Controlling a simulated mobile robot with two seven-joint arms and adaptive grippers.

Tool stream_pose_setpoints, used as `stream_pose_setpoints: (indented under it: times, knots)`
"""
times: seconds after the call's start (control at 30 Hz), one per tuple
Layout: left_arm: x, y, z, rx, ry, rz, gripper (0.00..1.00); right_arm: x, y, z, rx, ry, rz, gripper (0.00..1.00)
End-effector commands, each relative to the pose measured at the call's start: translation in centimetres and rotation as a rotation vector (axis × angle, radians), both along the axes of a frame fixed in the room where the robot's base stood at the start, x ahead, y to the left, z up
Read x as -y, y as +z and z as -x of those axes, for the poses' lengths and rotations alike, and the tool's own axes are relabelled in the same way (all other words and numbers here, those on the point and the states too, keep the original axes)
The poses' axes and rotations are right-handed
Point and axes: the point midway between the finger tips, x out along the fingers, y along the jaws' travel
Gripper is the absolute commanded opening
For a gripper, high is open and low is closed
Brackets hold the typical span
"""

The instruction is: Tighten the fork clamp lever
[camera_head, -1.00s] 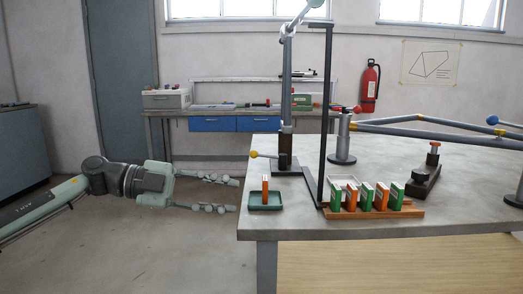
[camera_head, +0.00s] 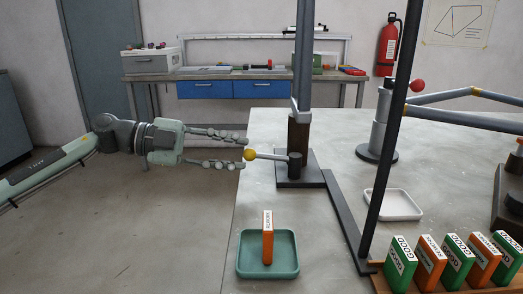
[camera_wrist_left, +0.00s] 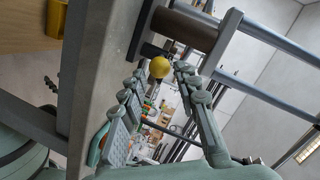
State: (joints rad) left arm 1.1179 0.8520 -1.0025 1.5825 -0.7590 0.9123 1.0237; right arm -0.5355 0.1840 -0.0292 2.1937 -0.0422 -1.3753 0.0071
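The clamp lever with a yellow ball knob (camera_head: 250,154) sticks out to the left from a dark brown clamp block (camera_head: 299,138) at the foot of a grey upright tube, on a dark base plate. My left gripper (camera_head: 246,151) is open and comes from the left, with its fingertips right at the knob. In the left wrist view the yellow knob (camera_wrist_left: 159,67) shows between the tips of the two spread fingers (camera_wrist_left: 156,70). I cannot tell whether a finger touches it. The right gripper is not in view.
A green tray (camera_head: 268,273) holds an orange card. A white tray (camera_head: 394,205) and a rack of green and orange cards stand right of a thin dark post (camera_head: 392,130). A grey stand (camera_head: 380,125) with a red knob is behind. The table's left edge lies under the gripper.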

Motion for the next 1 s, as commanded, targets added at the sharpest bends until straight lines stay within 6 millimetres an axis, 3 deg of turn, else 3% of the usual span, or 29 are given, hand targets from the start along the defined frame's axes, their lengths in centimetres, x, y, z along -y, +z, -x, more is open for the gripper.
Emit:
stream_pose_setpoints:
  times: [0.3, 0.7, 1.0]
  knots:
    - [4.8, -1.0, -0.7, 0.0, -0.001, 0.001, 0.31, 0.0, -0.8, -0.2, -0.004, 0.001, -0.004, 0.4]
    - [5.8, -1.2, -0.9, 0.0, 0.001, 0.0, 0.31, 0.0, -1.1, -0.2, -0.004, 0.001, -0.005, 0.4]
    - [5.8, -1.2, -0.9, 0.0, 0.001, 0.0, 0.0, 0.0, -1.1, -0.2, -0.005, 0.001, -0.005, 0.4]
